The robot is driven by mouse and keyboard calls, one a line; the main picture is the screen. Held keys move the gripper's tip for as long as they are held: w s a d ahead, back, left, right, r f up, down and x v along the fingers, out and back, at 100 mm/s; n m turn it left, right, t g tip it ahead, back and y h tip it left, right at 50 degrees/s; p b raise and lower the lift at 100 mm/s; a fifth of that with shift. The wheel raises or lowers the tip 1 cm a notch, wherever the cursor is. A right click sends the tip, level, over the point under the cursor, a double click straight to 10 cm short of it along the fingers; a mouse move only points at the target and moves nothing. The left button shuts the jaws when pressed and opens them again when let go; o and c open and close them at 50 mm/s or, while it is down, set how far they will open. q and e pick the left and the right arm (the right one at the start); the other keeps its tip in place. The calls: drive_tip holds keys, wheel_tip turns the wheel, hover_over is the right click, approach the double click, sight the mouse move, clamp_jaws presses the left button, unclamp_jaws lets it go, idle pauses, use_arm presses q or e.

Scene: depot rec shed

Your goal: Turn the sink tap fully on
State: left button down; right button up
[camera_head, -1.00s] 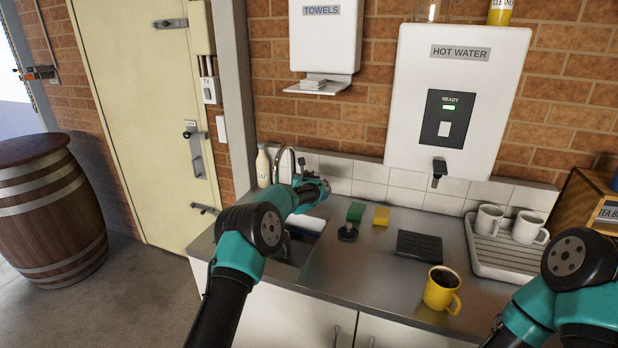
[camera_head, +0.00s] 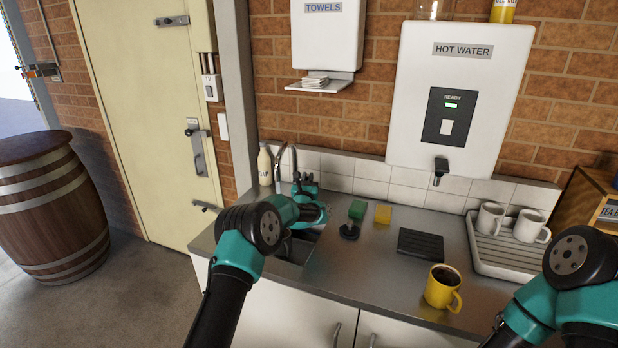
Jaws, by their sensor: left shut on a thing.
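The sink tap (camera_head: 287,152) stands at the back of the steel counter on the left, its tall curved chrome spout showing above my arm. My left gripper (camera_head: 305,187) is just right of the spout and shut on the tap's handle. The gripper and wrist hide the handle, so its angle cannot be told. The sink basin (camera_head: 292,250) shows partly below my left arm, which covers the rest. No running water can be made out. My right arm comes in at the lower right, with its gripper out of the picture.
A soap bottle (camera_head: 264,165) stands left of the tap. A yellow mug (camera_head: 443,287) of dark liquid stands near the front edge. A hot water unit (camera_head: 457,95) hangs above.

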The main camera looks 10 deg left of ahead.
use_arm(q)
drive_tip(key=shift+s+a+f+n+t, duration=0.1)
drive_tip(key=shift+s+f+n+t, duration=0.1)
drive_tip(key=shift+s+t, duration=0.25)
drive_tip(key=shift+s+a+f+n+t, duration=0.15)
drive_tip(key=shift+s+t, duration=0.15)
drive_tip(key=shift+t, duration=0.25)
drive_tip(key=shift+d, duration=0.1)
drive_tip(key=c, duration=1.1)
unclamp_jaws()
drive_tip(key=shift+c, duration=0.2)
drive_tip(key=shift+r, duration=0.1)
drive_tip(key=s+d+r, duration=0.2)
drive_tip(key=s, duration=0.5)
drive_tip(key=s+d+r, duration=0.2)
drive_tip(key=s, duration=0.6)
drive_tip(key=shift+s+r, duration=0.3)
drive_tip(key=shift+r, duration=0.1)
